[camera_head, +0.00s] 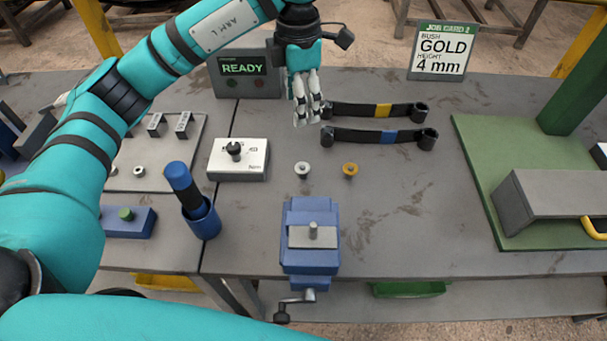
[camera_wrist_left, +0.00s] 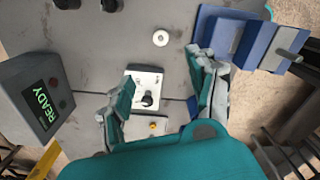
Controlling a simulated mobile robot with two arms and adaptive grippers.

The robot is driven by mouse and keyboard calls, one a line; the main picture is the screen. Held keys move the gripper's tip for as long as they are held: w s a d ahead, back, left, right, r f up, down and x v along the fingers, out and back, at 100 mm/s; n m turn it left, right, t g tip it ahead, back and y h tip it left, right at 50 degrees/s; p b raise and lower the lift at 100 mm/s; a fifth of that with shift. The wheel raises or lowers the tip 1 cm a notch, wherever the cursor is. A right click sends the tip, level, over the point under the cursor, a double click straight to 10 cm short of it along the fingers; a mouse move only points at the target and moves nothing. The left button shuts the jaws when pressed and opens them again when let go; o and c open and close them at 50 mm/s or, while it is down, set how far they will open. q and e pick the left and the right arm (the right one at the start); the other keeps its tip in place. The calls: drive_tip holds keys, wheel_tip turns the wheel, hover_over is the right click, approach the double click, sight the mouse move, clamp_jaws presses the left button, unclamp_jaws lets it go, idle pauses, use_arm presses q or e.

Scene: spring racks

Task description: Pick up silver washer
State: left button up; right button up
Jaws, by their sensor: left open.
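The silver washer (camera_head: 302,169) lies flat on the grey bench, between the white block and the blue vise. It also shows in the left wrist view (camera_wrist_left: 161,38), near the top centre. A gold washer (camera_head: 350,170) lies to its right in the head view. My left gripper (camera_head: 308,112) hangs fingers down above the bench, behind the silver washer and apart from it. In the left wrist view its fingers (camera_wrist_left: 163,95) are spread with nothing between them. My right gripper is not seen.
A blue vise (camera_head: 311,260) stands in front of the washers, and a white block with a black knob (camera_head: 238,158) to their left. Two leaf springs (camera_head: 360,110) lie behind. A READY box (camera_head: 246,74) stands at the back.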

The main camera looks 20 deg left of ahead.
use_arm(q)
drive_tip(key=f, duration=0.1)
drive_tip(key=p, duration=0.3)
hover_over(300, 168)
wheel_tip(300, 168, down, 11)
drive_tip(key=shift+f, duration=0.1)
wheel_tip(300, 168, down, 5)
drive_tip(key=shift+f+p, duration=0.1)
drive_tip(key=shift+p, duration=1)
drive_tip(key=shift+f, duration=0.1)
drive_tip(key=shift+f+b, duration=0.2)
drive_tip(key=shift+b, duration=0.25)
drive_tip(key=c, duration=1)
drive_tip(key=shift+r, duration=0.1)
